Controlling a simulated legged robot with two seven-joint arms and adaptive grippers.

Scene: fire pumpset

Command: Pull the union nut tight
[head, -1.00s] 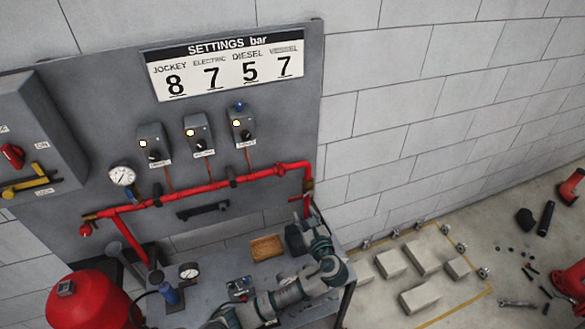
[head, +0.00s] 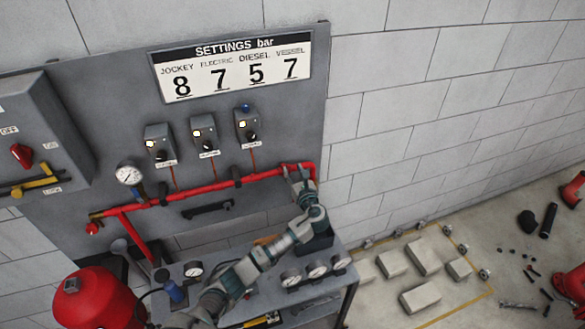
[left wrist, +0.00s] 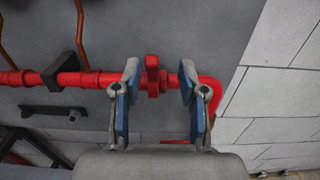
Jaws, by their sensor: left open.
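A red pipe (head: 205,190) runs across the grey panel and bends down at its right end. In the left wrist view a red collar with lugs (left wrist: 153,75) sits on this pipe just left of the bend; it looks like the union nut. My left gripper (head: 300,176) is at the pipe's right end in the head view and hides much of it. In the left wrist view the open gripper (left wrist: 158,80) has one blue-padded finger on each side of the collar, with gaps between. Whether the fingers reach the pipe's depth is unclear. My right gripper is not in view.
A bench (head: 345,285) below the panel carries several gauges (head: 317,268) and a blue-topped part (head: 172,290). A red tank (head: 95,300) stands at lower left. A black bracket (left wrist: 53,112) sits below the pipe. Blocks (head: 420,298) lie on the floor at right.

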